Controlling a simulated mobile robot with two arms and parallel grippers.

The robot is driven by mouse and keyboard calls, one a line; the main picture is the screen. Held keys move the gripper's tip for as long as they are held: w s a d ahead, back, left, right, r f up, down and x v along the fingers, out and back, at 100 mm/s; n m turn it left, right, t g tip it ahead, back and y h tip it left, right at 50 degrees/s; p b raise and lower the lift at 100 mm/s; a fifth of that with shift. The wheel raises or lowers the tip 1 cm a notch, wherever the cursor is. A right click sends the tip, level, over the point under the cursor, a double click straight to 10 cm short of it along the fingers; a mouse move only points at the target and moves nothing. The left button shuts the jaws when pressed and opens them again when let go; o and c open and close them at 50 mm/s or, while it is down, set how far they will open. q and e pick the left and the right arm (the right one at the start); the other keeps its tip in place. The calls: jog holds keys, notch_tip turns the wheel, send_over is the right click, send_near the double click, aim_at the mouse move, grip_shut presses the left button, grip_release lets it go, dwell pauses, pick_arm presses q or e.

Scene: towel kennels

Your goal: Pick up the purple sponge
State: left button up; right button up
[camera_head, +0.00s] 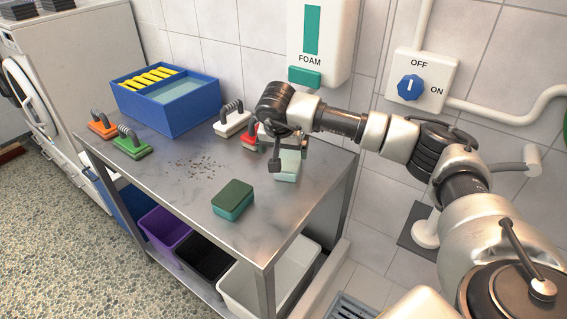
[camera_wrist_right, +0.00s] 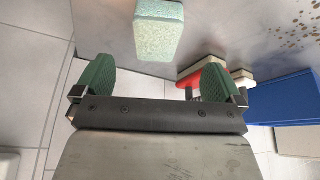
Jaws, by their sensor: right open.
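I see no purple sponge in either view. A pale green sponge (camera_head: 289,166) lies on the metal table near its right back edge, partly hidden by my right gripper (camera_head: 287,152). The same pale green sponge (camera_wrist_right: 158,30) shows ahead of the fingers in the right wrist view. My right gripper (camera_wrist_right: 156,82) is open, with nothing between its green-padded fingers. A teal sponge with a dark green top (camera_head: 233,199) lies at the front right of the table (camera_head: 190,195). My left gripper is out of view.
Orange (camera_head: 102,129), green (camera_head: 131,147), white (camera_head: 232,122) and red (camera_head: 250,136) handled brushes stand around the table. A blue tub (camera_head: 168,110) stands at the back left. Dark crumbs lie mid-table. Purple (camera_head: 164,230), black (camera_head: 205,258) and white (camera_head: 240,287) bins sit below.

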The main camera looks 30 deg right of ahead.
aim_at(288, 161)
jog(key=x, duration=0.4)
jog(key=shift+d+f, duration=0.15)
jog(key=shift+f, duration=0.1)
jog(key=x, duration=0.1)
jog(key=p+x, duration=0.1)
jog(key=x, duration=0.3)
jog(key=shift+w+d+p, duration=0.2)
jog(key=shift+d+p, duration=0.15)
jog(key=shift+p, duration=0.05)
jog(key=c, duration=1.1)
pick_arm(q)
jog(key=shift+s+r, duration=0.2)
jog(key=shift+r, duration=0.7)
pick_arm(e)
jog(key=shift+o, duration=0.2)
jog(key=shift+r, duration=0.6)
jog(key=shift+b+v, duration=0.65)
jog(key=shift+v, duration=0.5)
jog(key=s+a+b, duration=0.2)
jog(key=s+a, duration=1)
jog(key=shift+s+a+r+b, duration=0.1)
jog(key=shift+b, duration=0.3)
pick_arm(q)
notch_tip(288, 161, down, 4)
